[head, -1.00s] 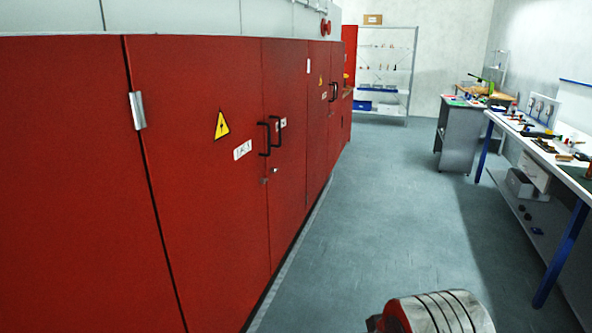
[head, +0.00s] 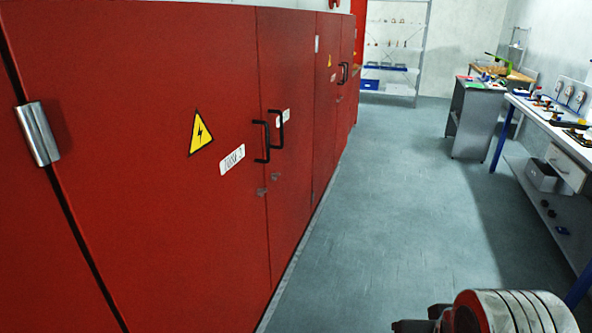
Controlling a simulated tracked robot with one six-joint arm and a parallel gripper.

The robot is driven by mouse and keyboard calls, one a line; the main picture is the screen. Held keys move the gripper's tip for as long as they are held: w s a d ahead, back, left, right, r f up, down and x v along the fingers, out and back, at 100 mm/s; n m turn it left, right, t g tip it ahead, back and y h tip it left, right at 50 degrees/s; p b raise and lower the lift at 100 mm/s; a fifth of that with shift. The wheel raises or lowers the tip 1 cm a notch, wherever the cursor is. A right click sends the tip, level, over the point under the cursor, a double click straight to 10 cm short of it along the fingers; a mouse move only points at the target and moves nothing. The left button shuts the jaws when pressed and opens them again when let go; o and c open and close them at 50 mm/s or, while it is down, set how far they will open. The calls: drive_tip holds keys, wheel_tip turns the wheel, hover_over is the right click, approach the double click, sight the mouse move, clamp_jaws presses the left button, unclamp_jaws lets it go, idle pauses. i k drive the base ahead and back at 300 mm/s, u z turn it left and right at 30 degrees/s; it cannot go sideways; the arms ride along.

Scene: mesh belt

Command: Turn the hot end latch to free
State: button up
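I cannot make out a hot end latch in the head view. A row of tall red cabinets (head: 140,230) fills the left side, with its doors shut. Two black bar handles (head: 262,141) stand on a pair of doors, with small grey lock fittings (head: 262,192) below them. A yellow warning triangle (head: 201,132) and a white label (head: 232,160) are left of the handles. A silver hinge-like cylinder (head: 37,134) sits at a door seam. A ribbed silver and red part of my arm (head: 515,312) shows at the bottom right. My gripper's fingers cannot be made out.
A clear grey-blue floor aisle (head: 390,200) runs ahead beside the cabinets. A long workbench (head: 560,128) with blue legs and a grey cabinet table (head: 483,115) stand on the right. A shelf rack (head: 425,60) stands at the far wall.

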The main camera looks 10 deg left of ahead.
sight(274, 176)
drive_tip(key=u, duration=0.25)
drive_tip(key=i, duration=0.95)
drive_tip(key=u, duration=0.5)
